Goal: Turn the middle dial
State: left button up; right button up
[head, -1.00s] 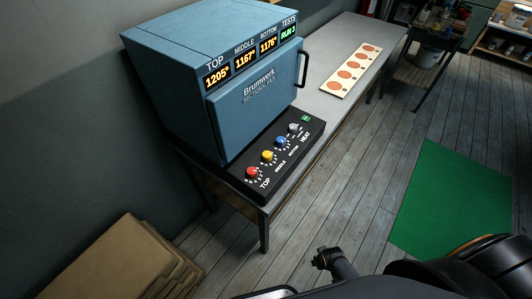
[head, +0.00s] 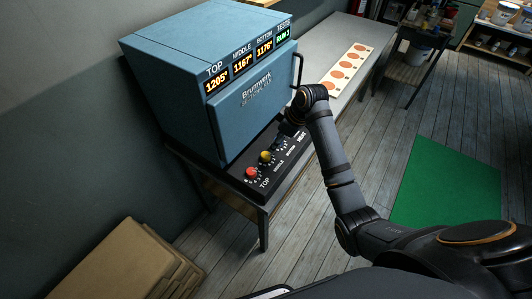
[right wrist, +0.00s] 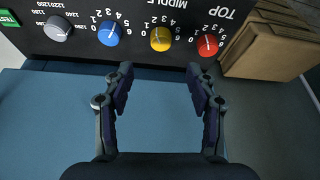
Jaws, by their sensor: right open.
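The middle dial is a yellow knob (head: 266,157) on the black control panel (head: 243,186) of a blue kiln (head: 185,75). In the right wrist view the yellow knob (right wrist: 161,39) stands ahead of my right gripper (right wrist: 159,73). The gripper's two fingers are open and empty, roughly in line with the knob and apart from it. A red knob (right wrist: 207,45) and a blue knob (right wrist: 109,34) flank it. In the head view my right gripper (head: 289,130) is over the panel's far part and hides the blue and grey knobs. My left gripper is not in view.
The kiln's display (head: 243,62) reads top 1205°, middle 1167°, bottom 1176°. A grey knob (right wrist: 58,28) sits beyond the blue one. A card with orange discs (head: 345,70) lies on the bench. A green mat (head: 450,185) lies on the floor.

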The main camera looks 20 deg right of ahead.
aim_at(265, 155)
jog(key=p+x, duration=0.1)
jog(key=x, duration=0.9)
jog(key=shift+a+f+p, duration=0.1)
jog(key=shift+f+p, duration=0.05)
jog(key=shift+p, duration=0.25)
jog(key=shift+c, duration=0.3)
jog(key=c, duration=1.1)
jog(key=shift+a+r+m+t+p, duration=0.1)
jog(key=shift+r+m+t+p, duration=0.2)
jog(key=shift+m+p, duration=0.6)
jog(key=m+h+p, duration=0.2)
jog(key=m+p, duration=0.1)
jog(key=p, duration=0.1)
jog(key=shift+a+m+t+p, duration=0.1)
jog(key=shift+m+t+p, duration=0.2)
jog(key=shift+m, duration=0.1)
jog(key=m+p, duration=0.1)
jog(key=m, duration=0.1)
jog(key=shift+f+m+h, duration=0.1)
jog(key=shift+m+h, duration=0.2)
jog(key=shift+h, duration=0.1)
jog(key=shift+a+f+m+h+p, duration=0.1)
jog(key=shift+m+h+p, duration=0.6)
jog(key=shift+m, duration=1.1)
